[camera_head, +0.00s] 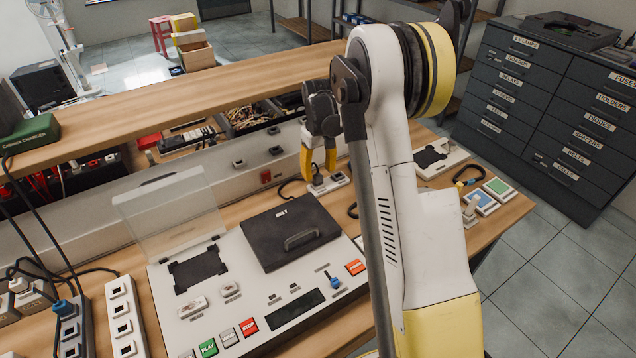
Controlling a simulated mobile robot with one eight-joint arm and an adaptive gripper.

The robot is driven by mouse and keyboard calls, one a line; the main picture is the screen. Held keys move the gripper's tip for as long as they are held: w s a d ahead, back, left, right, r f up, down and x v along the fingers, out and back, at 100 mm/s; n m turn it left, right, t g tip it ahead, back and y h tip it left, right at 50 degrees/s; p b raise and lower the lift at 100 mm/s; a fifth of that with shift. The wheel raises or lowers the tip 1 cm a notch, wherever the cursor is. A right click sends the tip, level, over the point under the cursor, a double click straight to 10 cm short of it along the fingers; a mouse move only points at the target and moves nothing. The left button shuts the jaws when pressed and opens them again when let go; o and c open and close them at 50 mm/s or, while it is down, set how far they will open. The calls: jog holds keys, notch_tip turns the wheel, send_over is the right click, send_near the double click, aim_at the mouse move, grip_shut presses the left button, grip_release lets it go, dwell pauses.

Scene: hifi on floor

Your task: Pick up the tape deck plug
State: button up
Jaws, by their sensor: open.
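The tape deck (240,312) is a large white console on the bench, with a raised clear lid and a dark hatch marked as a belt. Behind it, a small dark plug (318,179) sits at a small white socket block (332,184), with a black cable looping to its left. I cannot tell for certain that this is the tape deck plug. My gripper (318,170) points down over the plug and block, its yellow fingers apart. The fingertips are close around or just above the plug; contact is unclear. My arm hides part of the bench to the right.
A raised wooden shelf (190,92) runs behind the gripper. At the left, a dark power strip (72,335) with a blue plug (63,308) and a white strip (124,318) stand among cables. Blue and green pads (490,195) lie at the right. Labelled drawers (545,110) stand beyond.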

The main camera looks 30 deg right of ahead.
aim_at(318, 175)
notch_tip(318, 175, down, 4)
jog(key=shift+a+b, duration=0.1)
jog(key=shift+b, duration=0.55)
jog(key=shift+r, duration=0.1)
grip_shut()
